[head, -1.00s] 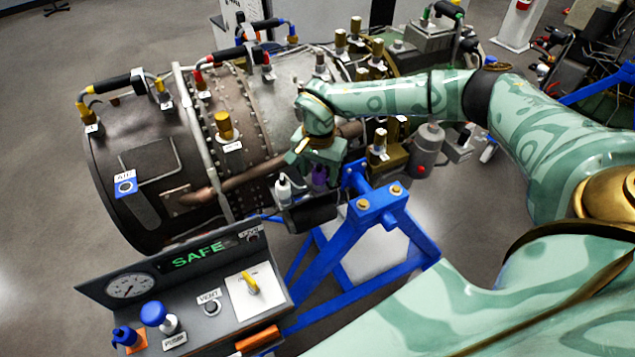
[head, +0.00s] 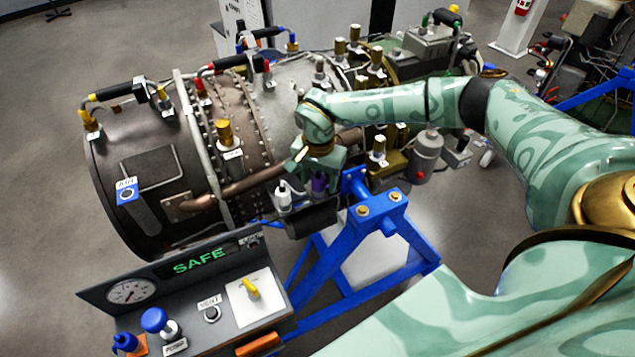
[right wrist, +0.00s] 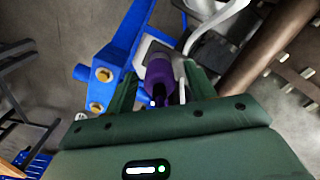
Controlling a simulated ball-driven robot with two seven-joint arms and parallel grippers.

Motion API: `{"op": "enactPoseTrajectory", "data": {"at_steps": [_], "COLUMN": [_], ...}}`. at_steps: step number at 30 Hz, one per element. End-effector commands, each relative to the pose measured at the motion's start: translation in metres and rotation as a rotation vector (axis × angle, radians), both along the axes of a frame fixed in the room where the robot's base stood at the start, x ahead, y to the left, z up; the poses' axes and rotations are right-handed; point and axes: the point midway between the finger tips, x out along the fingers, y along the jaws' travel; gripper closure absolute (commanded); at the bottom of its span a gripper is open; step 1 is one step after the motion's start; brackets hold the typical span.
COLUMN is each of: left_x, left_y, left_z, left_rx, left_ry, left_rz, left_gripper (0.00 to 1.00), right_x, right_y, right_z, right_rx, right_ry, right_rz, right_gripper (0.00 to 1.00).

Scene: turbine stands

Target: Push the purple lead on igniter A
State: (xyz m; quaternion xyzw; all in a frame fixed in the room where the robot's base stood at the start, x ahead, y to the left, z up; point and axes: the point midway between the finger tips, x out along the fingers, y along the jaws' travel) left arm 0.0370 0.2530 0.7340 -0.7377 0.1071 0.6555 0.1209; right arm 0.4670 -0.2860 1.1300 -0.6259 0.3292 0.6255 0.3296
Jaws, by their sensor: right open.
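The purple lead (head: 319,182) hangs at the near lower side of the turbine, beside a white-bodied plug (head: 283,196), above a dark box (head: 310,218). My right gripper (head: 318,172) is right over the purple lead, pointing down. In the right wrist view the purple lead (right wrist: 160,82) lies between the two green fingers of the right gripper (right wrist: 163,90), which stand apart on either side of it. I cannot tell whether a finger touches it. The lead's lower end and seat are largely hidden. My left gripper is out of view.
The blue stand (head: 375,215) is close to the right of the lead. The control panel (head: 200,300) with its lit SAFE sign stands in front. A copper pipe (head: 240,184) runs along the turbine (head: 150,160). Open floor lies to the left.

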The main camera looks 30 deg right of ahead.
Motion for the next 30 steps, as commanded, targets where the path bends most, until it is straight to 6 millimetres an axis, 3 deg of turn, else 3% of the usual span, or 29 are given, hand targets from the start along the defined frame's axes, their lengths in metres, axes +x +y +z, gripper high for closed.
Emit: {"op": "enactPoseTrajectory", "data": {"at_steps": [3, 4, 9, 30], "left_x": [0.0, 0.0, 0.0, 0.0], "left_y": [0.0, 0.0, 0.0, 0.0], "left_z": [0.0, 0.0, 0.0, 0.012], "left_rx": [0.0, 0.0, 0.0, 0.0], "left_ry": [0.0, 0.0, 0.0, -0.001], "left_rz": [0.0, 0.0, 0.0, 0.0], "left_gripper": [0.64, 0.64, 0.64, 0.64], "right_x": [0.0, 0.0, 0.0, 0.0], "right_y": [0.0, 0.0, 0.0, 0.0], "right_z": [-0.001, -0.001, -0.001, 0.013], "right_rx": [-0.001, -0.001, -0.001, 0.0], "right_ry": [0.001, 0.001, 0.001, 0.0], "right_rz": [0.0, 0.0, 0.0, 0.0], "right_gripper": [0.45, 0.51, 0.98, 1.0]}}
